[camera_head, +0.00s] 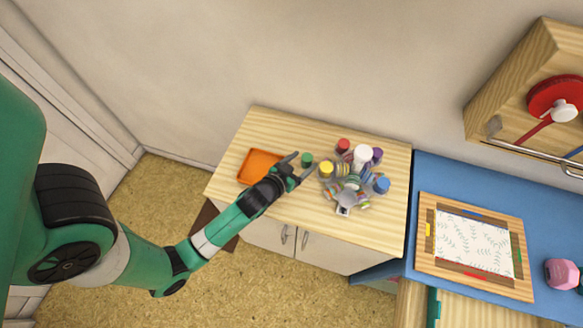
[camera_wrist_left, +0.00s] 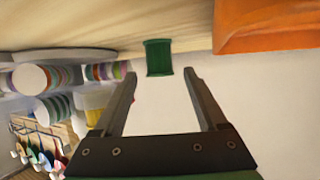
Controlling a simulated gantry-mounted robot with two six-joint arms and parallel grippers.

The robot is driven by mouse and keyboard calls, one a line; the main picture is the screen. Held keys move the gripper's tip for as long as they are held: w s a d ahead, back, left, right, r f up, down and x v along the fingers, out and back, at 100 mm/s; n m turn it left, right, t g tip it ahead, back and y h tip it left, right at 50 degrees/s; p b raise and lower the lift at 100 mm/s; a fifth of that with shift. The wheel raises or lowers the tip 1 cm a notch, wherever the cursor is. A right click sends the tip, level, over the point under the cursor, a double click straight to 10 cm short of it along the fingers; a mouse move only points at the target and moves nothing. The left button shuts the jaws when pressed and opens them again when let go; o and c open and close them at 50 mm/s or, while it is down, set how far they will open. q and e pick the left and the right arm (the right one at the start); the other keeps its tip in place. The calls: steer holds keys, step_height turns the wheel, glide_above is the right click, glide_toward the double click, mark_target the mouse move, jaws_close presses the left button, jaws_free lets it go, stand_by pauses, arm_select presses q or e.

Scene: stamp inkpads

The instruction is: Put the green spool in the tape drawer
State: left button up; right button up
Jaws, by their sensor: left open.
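The green spool (camera_head: 306,159) stands on the wooden cabinet top, between the orange tray and the yellow spool. An orange tray (camera_head: 258,164), which may be the tape drawer, lies at the cabinet's left; the part I see is bare. My left gripper (camera_head: 304,163) is open and empty, its fingertips close to the green spool. In the left wrist view the green spool (camera_wrist_left: 158,57) shows just beyond the gap between the open fingertips (camera_wrist_left: 160,76). The orange tray (camera_wrist_left: 268,28) is at upper right there. My right gripper is not in view.
A yellow spool (camera_head: 326,168), a red one (camera_head: 343,145) and a blue one (camera_head: 381,185) surround a holder of coloured tape rolls (camera_head: 352,182). A white wall is behind the cabinet. The cabinet top's front right (camera_head: 385,230) is clear. A blue table (camera_head: 433,175) stands at right.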

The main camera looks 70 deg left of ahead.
arm_select(q)
steer(key=p+v, duration=0.1)
steer(key=v, duration=0.9)
steer(key=shift+s+d, duration=0.15)
steer(key=shift+s, duration=0.1)
steer(key=shift+r, duration=0.1)
steer(key=shift+w, duration=0.1)
steer(key=w+d+r+m+t, duration=0.1)
steer(key=w+d+r+t, duration=0.15)
steer(key=w+r, duration=0.5)
steer(key=w+d+r+t+h, duration=0.1)
steer(key=w+r+t, duration=0.25)
steer(key=r, duration=0.65)
steer(key=w+d+r+m+t, duration=0.1)
steer(key=w+r+t, duration=0.1)
steer(key=w+r, duration=0.55)
steer(key=s+d+r+m+t+h, duration=0.2)
steer(key=d+r+h, duration=0.1)
steer(key=r, duration=0.8)
steer(key=s+d+r+m+t+h, duration=0.1)
steer(key=d+r, duration=0.4)
steer(key=r, duration=0.7)
steer(key=s+d+r+m+t+h, duration=0.2)
steer(key=s+d+r+t+h, duration=0.2)
steer(key=r, duration=0.7)
steer(key=shift+d+r+m+t+h, duration=0.2)
steer(key=shift+r+m+t+h, duration=0.1)
steer(key=shift+t, duration=0.3)
steer(key=shift+o, duration=0.5)
steer(key=shift+s, duration=0.1)
